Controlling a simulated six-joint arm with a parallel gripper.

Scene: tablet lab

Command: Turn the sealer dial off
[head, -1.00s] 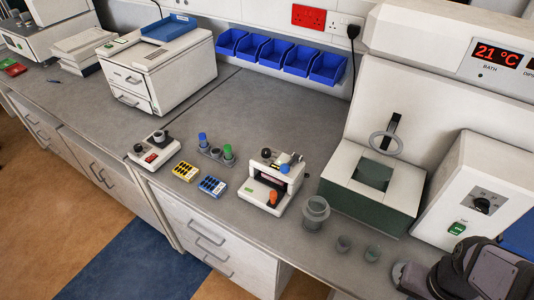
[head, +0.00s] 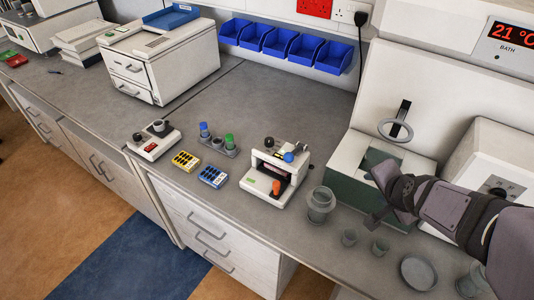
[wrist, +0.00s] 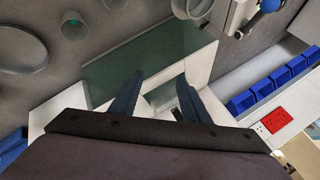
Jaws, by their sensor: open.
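A small white machine (head: 272,175) with an orange handle, a blue knob and a green patch stands mid-bench in the head view; it looks like the sealer. A black round knob (head: 269,142) on its top left may be the dial; its setting is too small to read. Part of this machine (wrist: 236,14) shows at the top of the wrist view. My gripper (head: 376,192) is right of the machine, above the green-fronted bath, touching nothing that I can see. In the wrist view its two fingers (wrist: 160,92) are apart and empty.
The bath (head: 350,190) carries a raised ring (head: 396,130).

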